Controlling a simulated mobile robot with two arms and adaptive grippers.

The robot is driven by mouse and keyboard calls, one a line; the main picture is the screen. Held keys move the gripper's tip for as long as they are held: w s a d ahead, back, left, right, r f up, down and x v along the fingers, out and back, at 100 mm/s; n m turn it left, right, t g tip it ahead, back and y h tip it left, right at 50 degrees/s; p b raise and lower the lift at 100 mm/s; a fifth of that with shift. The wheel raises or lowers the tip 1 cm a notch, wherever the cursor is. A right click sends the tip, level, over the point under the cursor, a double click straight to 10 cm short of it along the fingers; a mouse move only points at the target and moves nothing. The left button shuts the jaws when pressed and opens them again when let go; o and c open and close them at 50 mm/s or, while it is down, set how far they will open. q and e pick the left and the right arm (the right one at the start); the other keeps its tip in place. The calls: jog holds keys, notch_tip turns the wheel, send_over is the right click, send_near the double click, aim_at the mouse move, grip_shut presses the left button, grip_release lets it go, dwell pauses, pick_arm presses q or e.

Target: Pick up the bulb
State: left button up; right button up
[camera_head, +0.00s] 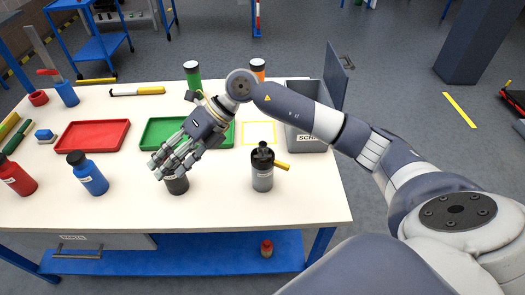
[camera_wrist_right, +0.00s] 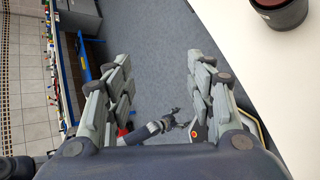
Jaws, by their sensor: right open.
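I cannot make out a bulb for certain in either view. My right gripper (camera_head: 168,162) is open and empty above the front half of the white table, just over a dark grey container (camera_head: 177,184) and partly hiding it. In the right wrist view its two rows of fingers (camera_wrist_right: 160,85) stand wide apart with floor between them. A dark container (camera_wrist_right: 280,12) sits on the table at the top right of that view.
The white table (camera_head: 110,205) holds a red tray (camera_head: 92,136), a green tray (camera_head: 160,132), a grey open bin (camera_head: 306,140), a red bottle (camera_head: 16,175), a blue bottle (camera_head: 88,175) and a grey-black bottle (camera_head: 262,170). A small red-capped bottle (camera_head: 266,250) stands on the blue lower shelf.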

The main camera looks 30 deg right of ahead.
jog(key=w+d+f+h, duration=0.2)
jog(key=d+h, duration=0.3)
jog(key=d, duration=0.7)
notch_tip(320, 180, up, 3)
jog(key=m+g+h, duration=0.1)
jog(key=m+h, duration=0.1)
jog(key=h, duration=0.3)
send_over(263, 143)
jog(key=shift+w+d, duration=0.2)
jog(key=shift+w, duration=0.2)
jog(key=shift+d+f, duration=0.2)
jog(key=shift+f, duration=0.2)
notch_tip(263, 143, down, 4)
jog(key=shift+f+p, duration=0.2)
jog(key=shift+p, duration=0.55)
jog(key=shift+s+a+f+p, duration=0.2)
jog(key=shift+f+p, duration=0.3)
jog(key=shift+f, duration=0.05)
jog(key=f, duration=0.1)
jog(key=f+p, duration=0.1)
jog(key=f, duration=0.1)
jog(key=shift+s+a+f+p, duration=0.2)
jog(key=shift+a+f+p, duration=0.05)
jog(key=shift+p, duration=0.05)
jog(key=shift+f, duration=0.4)
jog(key=c, duration=1)
